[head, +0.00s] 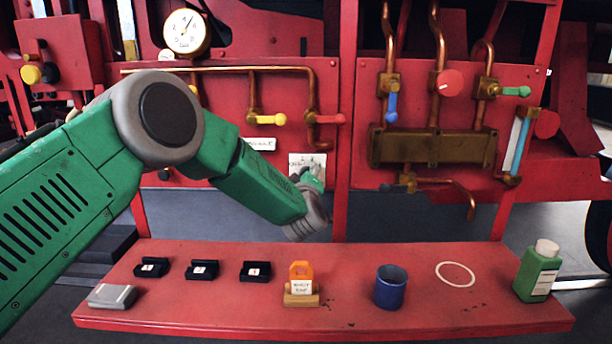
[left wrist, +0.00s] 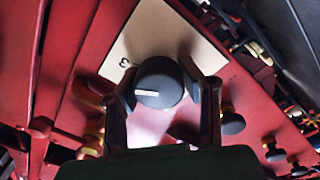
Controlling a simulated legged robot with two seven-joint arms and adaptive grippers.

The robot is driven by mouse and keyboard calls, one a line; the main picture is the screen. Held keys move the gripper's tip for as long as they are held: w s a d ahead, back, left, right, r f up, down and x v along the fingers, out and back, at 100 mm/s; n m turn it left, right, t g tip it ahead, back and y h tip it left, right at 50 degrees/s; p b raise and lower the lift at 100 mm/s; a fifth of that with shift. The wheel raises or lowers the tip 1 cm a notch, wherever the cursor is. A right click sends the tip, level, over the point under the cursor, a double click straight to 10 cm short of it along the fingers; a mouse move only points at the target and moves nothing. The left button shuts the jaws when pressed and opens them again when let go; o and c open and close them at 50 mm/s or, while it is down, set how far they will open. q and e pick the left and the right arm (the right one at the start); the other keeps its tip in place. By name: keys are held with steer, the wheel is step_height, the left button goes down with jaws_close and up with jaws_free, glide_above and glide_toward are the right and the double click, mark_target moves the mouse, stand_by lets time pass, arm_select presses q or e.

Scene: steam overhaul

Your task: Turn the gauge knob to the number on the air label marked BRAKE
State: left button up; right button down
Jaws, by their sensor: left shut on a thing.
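The gauge knob (left wrist: 168,76) is a round dark knob with a white pointer line. It sits on a pale dial plate (left wrist: 150,35), which shows on the red panel in the head view (head: 296,158). My left gripper (left wrist: 163,98) is shut on the knob, one finger on each side. The pointer line points left in the left wrist view. A numeral that looks like a 3 is above and left of it; other numerals are hidden or unreadable. A white label (head: 258,144) is left of the plate, its print too small to read. My right gripper is not in view.
A round gauge (head: 187,32) and copper pipes with coloured valve handles are on the panel. The red shelf (head: 350,322) below holds black holders, an orange tagged piece (head: 301,271), a blue cup (head: 390,288), a pale ring and a green bottle (head: 538,272).

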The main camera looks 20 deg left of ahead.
arm_select(q)
steer(key=shift+s+d+f, duration=0.15)
steer(key=shift+d+f, duration=0.1)
steer(key=shift+f, duration=0.35)
steer(key=o, duration=1.2)
steer(key=shift+c, duration=0.2)
steer(key=shift+o, duration=0.2)
steer(key=shift+r, duration=0.2)
steer(key=shift+r, duration=0.1)
steer(key=v, duration=1.2)
steer(key=shift+d, duration=0.1)
